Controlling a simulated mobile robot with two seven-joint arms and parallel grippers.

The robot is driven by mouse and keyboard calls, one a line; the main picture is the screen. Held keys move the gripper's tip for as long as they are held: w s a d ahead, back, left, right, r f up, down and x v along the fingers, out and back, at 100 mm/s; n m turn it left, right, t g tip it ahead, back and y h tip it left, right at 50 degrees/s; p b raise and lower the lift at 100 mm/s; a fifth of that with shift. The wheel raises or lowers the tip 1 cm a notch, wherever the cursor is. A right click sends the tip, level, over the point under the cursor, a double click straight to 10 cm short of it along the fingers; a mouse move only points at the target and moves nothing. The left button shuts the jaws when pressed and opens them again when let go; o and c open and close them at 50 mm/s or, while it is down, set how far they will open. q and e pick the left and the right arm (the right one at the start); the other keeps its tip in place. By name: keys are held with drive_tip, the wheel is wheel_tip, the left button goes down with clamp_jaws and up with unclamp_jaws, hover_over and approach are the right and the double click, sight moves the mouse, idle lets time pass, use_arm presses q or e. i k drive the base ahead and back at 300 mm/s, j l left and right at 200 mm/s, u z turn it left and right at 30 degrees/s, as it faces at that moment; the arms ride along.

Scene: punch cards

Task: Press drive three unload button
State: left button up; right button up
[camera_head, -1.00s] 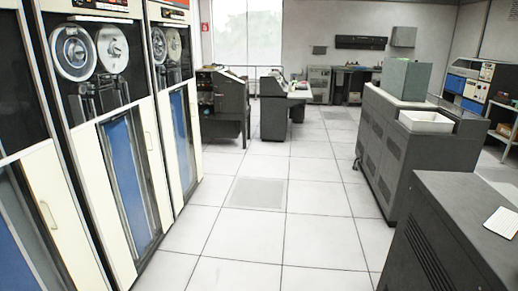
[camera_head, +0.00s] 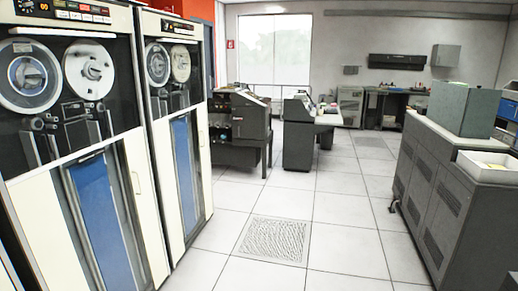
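Two tall tape drives stand along the left in the head view. The nearer drive (camera_head: 122,166) has two reels, a blue panel below and a control strip (camera_head: 62,10) of small coloured buttons with a lit digit at its top. The farther drive (camera_head: 203,130) also has two reels and a blue panel, with its own control strip (camera_head: 177,27) at the top. The button labels and the drive numbers are too small to read. Neither of my grippers is in view.
Clear tiled floor (camera_head: 340,240) with a vented tile (camera_head: 273,240) lies ahead. Dark machines (camera_head: 241,127) stand beyond the drives. A grey cabinet (camera_head: 425,185) with a white tray (camera_head: 487,167) stands at the right. A desk is at the back wall.

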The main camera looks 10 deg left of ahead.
sight(96, 18)
drive_tip(key=i, duration=1.45)
drive_tip(key=i+z, duration=0.45)
drive_tip(key=i, duration=0.15)
drive_tip(key=i+j+z, duration=0.15)
drive_tip(key=i+z, duration=0.3)
drive_tip(key=i+l+z, duration=0.1)
drive_tip(key=i+z, duration=1)
drive_tip(key=i+u, duration=0.1)
drive_tip(key=u, duration=0.25)
drive_tip(key=i+u, duration=0.1)
drive_tip(key=u, duration=0.25)
drive_tip(key=i+u, duration=0.1)
drive_tip(key=u, duration=4.2)
